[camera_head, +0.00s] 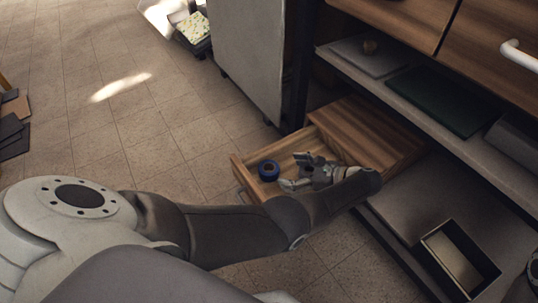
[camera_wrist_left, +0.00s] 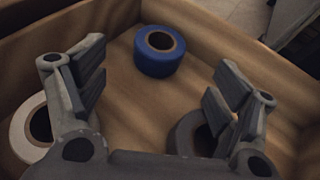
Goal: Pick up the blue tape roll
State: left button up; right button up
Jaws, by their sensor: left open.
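The blue tape roll (camera_head: 268,170) lies flat in an open wooden drawer (camera_head: 240,170), toward its left end in the head view. In the left wrist view the blue tape roll (camera_wrist_left: 159,51) sits beyond the fingertips, centred between them, near the drawer's far wall. My left gripper (camera_head: 299,170) is over the drawer, to the right of the roll. In the left wrist view my left gripper (camera_wrist_left: 158,88) is open with nothing between its fingers. My right gripper is not in view.
A white roll (camera_wrist_left: 30,128) lies by the left finger and a dark grey roll (camera_wrist_left: 190,132) by the right finger, both partly hidden. The drawer walls (camera_wrist_left: 215,30) enclose them. A shelf with a dark green board (camera_head: 443,101) is above right. An open box (camera_head: 459,262) stands lower right.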

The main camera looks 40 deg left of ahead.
aim_at(271, 168)
pick_arm(q)
jog(key=shift+x, duration=0.85)
jog(key=shift+b+x, duration=0.65)
jog(key=shift+x, duration=2.3)
jog(key=shift+r, duration=0.15)
jog(key=shift+c, duration=0.4)
jog(key=c, duration=1)
jog(key=shift+r, duration=0.1)
